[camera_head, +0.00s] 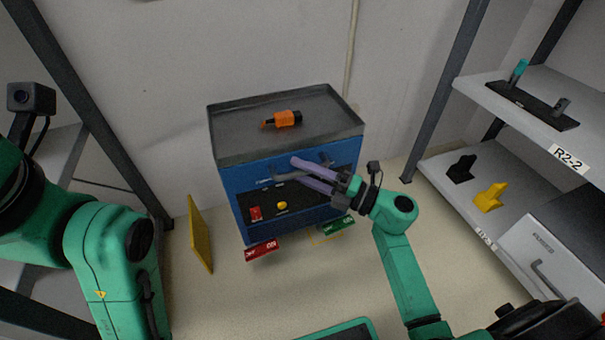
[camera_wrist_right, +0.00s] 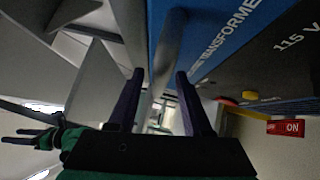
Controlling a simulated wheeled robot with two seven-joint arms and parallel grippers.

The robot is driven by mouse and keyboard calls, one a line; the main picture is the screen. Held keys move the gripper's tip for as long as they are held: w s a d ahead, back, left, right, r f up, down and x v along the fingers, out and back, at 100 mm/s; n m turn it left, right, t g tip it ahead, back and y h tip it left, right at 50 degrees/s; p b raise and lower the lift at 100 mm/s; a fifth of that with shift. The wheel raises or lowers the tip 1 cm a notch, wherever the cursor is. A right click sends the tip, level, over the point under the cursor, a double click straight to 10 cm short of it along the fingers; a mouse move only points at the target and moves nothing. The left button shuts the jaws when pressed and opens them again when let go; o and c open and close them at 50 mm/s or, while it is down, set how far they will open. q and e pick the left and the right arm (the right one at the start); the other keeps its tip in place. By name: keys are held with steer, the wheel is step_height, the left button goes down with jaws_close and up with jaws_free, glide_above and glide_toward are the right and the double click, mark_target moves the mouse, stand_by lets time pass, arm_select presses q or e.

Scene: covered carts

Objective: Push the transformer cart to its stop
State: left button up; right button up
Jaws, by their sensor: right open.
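The blue transformer cart (camera_head: 290,200) with a grey tray top stands against the back wall. Its grey handle bar (camera_head: 283,175) crosses the front. My right gripper (camera_head: 296,170) is at the front of the cart, its two purple fingers apart and the bar between them. In the right wrist view the bar (camera_wrist_right: 168,50) runs between the open fingers (camera_wrist_right: 160,82), beside the lettering TRANSFORMER. My left arm enters at the left of the head view, its gripper outside that picture. Dark fingers of what looks like my left gripper (camera_wrist_right: 20,137) show small in the wrist view.
An orange tool (camera_head: 284,119) lies on the cart's top. Shelves (camera_head: 450,170) line the right. Floor in front of the cart is partly clear.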

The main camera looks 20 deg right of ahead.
jaws_close()
steer(key=shift+a, duration=0.1)
stand_by(1.4)
